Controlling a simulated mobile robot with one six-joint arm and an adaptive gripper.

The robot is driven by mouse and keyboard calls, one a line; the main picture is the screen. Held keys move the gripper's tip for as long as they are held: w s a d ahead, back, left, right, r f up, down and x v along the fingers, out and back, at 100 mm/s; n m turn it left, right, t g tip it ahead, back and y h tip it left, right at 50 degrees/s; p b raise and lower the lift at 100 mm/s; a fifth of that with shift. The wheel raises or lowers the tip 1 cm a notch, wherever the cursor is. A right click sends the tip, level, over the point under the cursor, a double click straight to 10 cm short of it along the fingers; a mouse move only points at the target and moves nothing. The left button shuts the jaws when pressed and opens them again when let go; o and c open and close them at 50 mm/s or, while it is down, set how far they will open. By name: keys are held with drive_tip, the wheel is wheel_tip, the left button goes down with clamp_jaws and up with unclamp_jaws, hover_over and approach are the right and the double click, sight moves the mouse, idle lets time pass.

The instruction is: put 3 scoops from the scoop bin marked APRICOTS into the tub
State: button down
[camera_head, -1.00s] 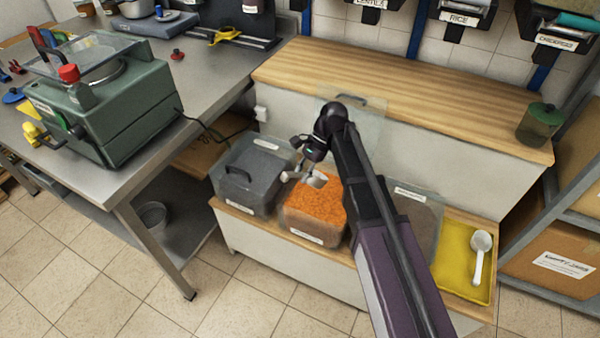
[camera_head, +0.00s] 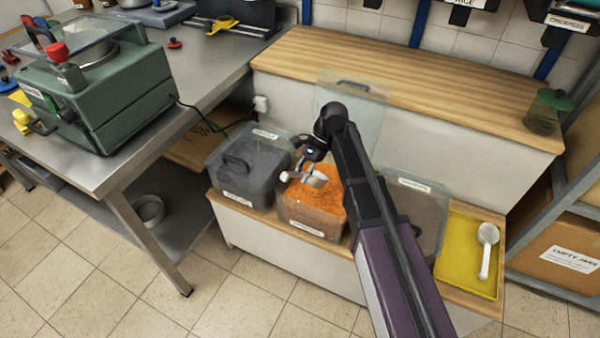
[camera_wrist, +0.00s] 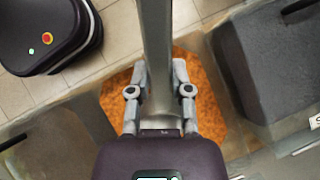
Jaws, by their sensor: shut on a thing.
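The bin with orange contents (camera_head: 312,205) stands on the low wooden ledge, open on top. Its front label is too small to read. My gripper (camera_head: 309,167) is over this bin, shut on a scoop (camera_head: 316,179) with a pale handle end and a metal bowl. The bowl is at or just above the orange pieces; I cannot tell whether it holds any. In the wrist view my gripper (camera_wrist: 160,92) has its fingers on either side of the grey scoop handle (camera_wrist: 156,50), with orange below. I cannot make out a tub.
A closed grey bin (camera_head: 250,170) stands left of the orange one, another bin (camera_head: 415,190) right of it. A clear lid (camera_head: 352,105) stands upright behind. A white scoop (camera_head: 486,250) lies on a yellow tray (camera_head: 466,270). The wooden counter (camera_head: 400,85) is mostly clear.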

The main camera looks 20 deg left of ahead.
drive_tip(key=shift+f+b, duration=3.3)
drive_tip(key=shift+f, duration=0.15)
drive_tip(key=w+d+f+t+h, duration=0.2)
drive_tip(key=w+d+f+t, duration=0.1)
drive_tip(key=w+f+t, duration=0.15)
drive_tip(key=shift+s+a+r+t+h+p, duration=0.25)
drive_tip(key=shift+r+t+p, duration=0.1)
drive_tip(key=shift+r+p, duration=1.6)
drive_tip(key=shift+s+a+r+t+h+p, duration=0.25)
drive_tip(key=shift+r+t+p, duration=0.1)
drive_tip(key=shift+r+p, duration=1.65)
drive_tip(key=shift+s+a+r+t+h+p, duration=0.25)
drive_tip(key=shift+r+t+p, duration=0.1)
drive_tip(key=shift+r+p, duration=1.6)
drive_tip(key=shift+r, duration=0.2)
wheel_tip(320, 180, up, 21)
drive_tip(key=p, duration=2.1)
drive_tip(key=shift+r, duration=0.15)
